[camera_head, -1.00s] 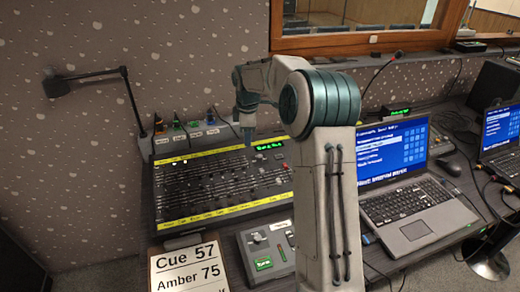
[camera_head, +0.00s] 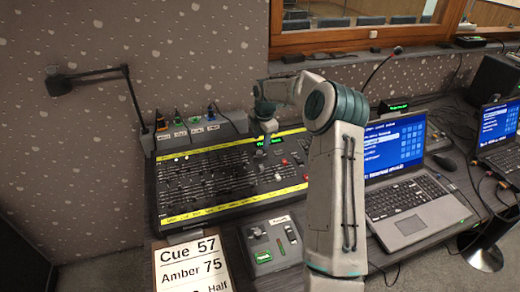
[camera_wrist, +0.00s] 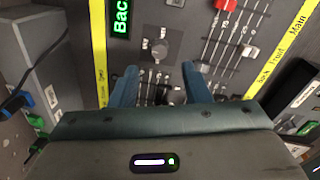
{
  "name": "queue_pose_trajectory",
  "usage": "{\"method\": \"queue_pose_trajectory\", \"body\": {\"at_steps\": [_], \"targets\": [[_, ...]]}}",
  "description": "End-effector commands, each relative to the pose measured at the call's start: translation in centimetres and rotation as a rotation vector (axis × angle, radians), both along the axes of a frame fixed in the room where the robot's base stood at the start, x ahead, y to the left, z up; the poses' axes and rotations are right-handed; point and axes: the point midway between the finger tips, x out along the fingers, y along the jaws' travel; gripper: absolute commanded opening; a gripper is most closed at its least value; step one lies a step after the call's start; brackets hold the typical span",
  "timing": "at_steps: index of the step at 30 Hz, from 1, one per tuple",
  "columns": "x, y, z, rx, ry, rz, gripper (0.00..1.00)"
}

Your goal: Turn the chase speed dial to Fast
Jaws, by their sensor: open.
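The lighting console (camera_head: 190,205) lies on the desk, with yellow strips, rows of faders and a green display (camera_head: 268,142). In the wrist view, a round knob (camera_wrist: 159,48) sits on a small grey plate just past my fingertips, and a dark knob (camera_wrist: 178,97) shows between the fingers. No label on either is legible, so I cannot tell which is the chase speed dial. My gripper (camera_wrist: 160,74) is open and empty, pointing down at the console. In the head view my gripper (camera_head: 267,132) is over the console's back right part, near the display.
A small control box (camera_head: 272,245) and a cue sheet (camera_head: 190,270) are in front of the console. A laptop (camera_head: 400,205) stands to the right. Several small plugged boxes (camera_head: 195,132) line the back edge.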

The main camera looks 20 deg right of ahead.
Motion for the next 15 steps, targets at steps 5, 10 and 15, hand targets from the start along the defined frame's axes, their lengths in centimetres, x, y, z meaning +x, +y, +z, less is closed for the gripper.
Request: {"method": "queue_pose_trajectory", "body": {"at_steps": [5, 10, 15], "targets": [[0.4, 0.2, -3.5, 0.001, 0.003, -0.001, 0.43], [0.7, 0.2, -5.5, 0.0, 0.001, 0.0, 0.43], [0.9, 0.3, -6.2, -0.001, 0.0, -0.001, 0.43]]}}
